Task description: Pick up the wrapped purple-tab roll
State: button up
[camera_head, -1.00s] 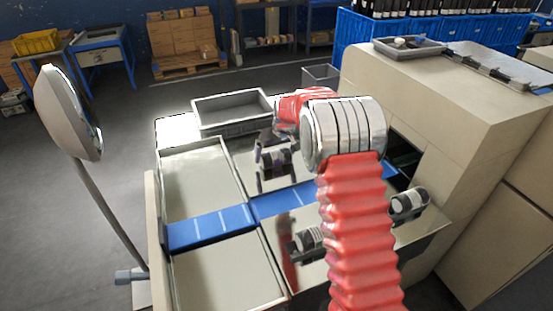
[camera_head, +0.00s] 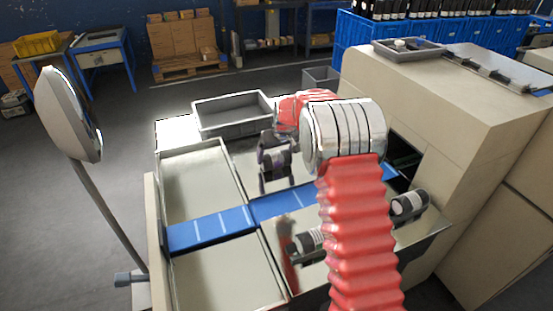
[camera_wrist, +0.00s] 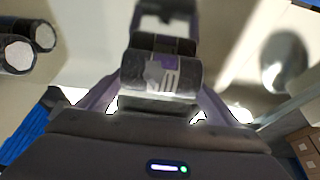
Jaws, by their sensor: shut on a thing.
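The black wrapped roll with a purple tab (camera_wrist: 150,72) lies crosswise between the fingers in the wrist view, with a pale printed mark on its label. My gripper (camera_wrist: 150,95) is shut on it, a purple-grey finger at each end. In the head view the roll (camera_head: 277,160) shows dark between the fingers of my gripper (camera_head: 275,152), over the shiny steel plate (camera_head: 243,152) behind the blue belt. Whether it touches the plate is hard to tell. My wrist hides part of the area to the right.
Other dark rolls lie nearer, one left of my arm (camera_head: 310,240) and one right of it (camera_head: 408,203). A grey tray (camera_head: 232,130) stands behind. The blue belt (camera_head: 210,230) crosses the table. The beige machine housing (camera_head: 455,110) rises at the right; a lamp-like head (camera_head: 68,112) stands left.

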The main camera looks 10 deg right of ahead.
aim_at(276, 155)
jog(key=shift+r, duration=0.15)
notch_tip(276, 155, up, 10)
jog(key=shift+f, duration=0.1)
dwell(0.4)
dwell(0.4)
jog(key=s+r+m+h, duration=0.2)
jog(key=s+r+m, duration=0.3)
jog(key=s+r, duration=0.5)
jog(key=s, duration=0.3)
jog(key=shift+s+m, duration=0.3)
jog(key=shift+d, duration=0.1)
